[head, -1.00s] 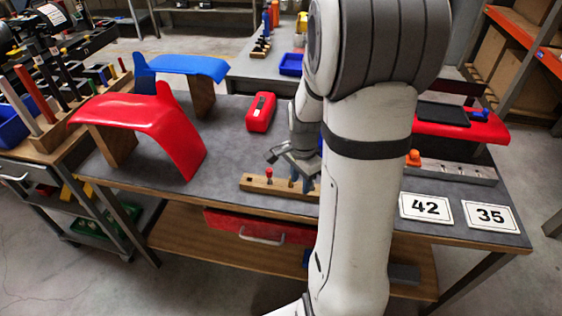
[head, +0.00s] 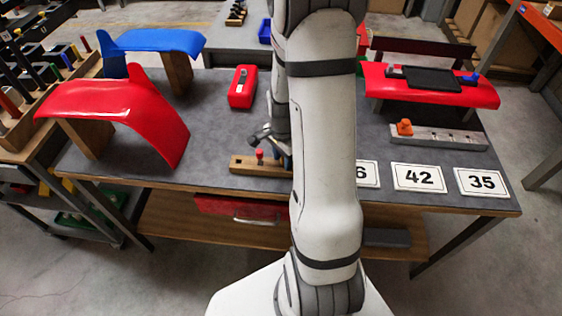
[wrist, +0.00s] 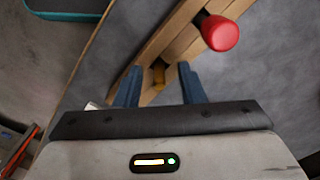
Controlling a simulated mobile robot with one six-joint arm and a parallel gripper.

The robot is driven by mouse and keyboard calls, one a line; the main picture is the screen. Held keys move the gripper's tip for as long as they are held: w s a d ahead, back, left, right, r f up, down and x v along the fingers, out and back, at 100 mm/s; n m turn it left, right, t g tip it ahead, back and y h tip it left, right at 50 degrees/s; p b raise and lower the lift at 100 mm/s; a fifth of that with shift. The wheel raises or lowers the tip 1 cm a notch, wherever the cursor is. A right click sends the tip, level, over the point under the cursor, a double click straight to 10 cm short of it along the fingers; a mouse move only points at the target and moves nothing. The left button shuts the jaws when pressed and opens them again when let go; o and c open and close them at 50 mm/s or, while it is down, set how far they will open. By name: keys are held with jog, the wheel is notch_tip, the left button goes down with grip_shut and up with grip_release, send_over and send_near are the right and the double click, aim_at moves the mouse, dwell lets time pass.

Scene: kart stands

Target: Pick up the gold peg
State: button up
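The gold peg (wrist: 158,75) shows in the wrist view, standing in a slot of a wooden block (wrist: 180,38). My gripper (wrist: 160,66) is open, with one blue finger on each side of the peg. I cannot tell whether the fingers touch it. In the head view the same wooden block (head: 240,164) lies near the table's front edge. My arm hides its right end, the gold peg and most of my gripper there.
A red-knobbed peg (wrist: 220,33) stands in the same block, close to the right finger. A red box (head: 243,87) lies behind it. A red curved panel (head: 125,108) is at left. A grey rail with an orange piece (head: 404,127) and number cards (head: 418,177) are at right.

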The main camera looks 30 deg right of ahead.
jog(key=shift+f, duration=0.2)
jog(key=shift+c, duration=0.6)
grip_shut()
jog(key=shift+r, duration=0.1)
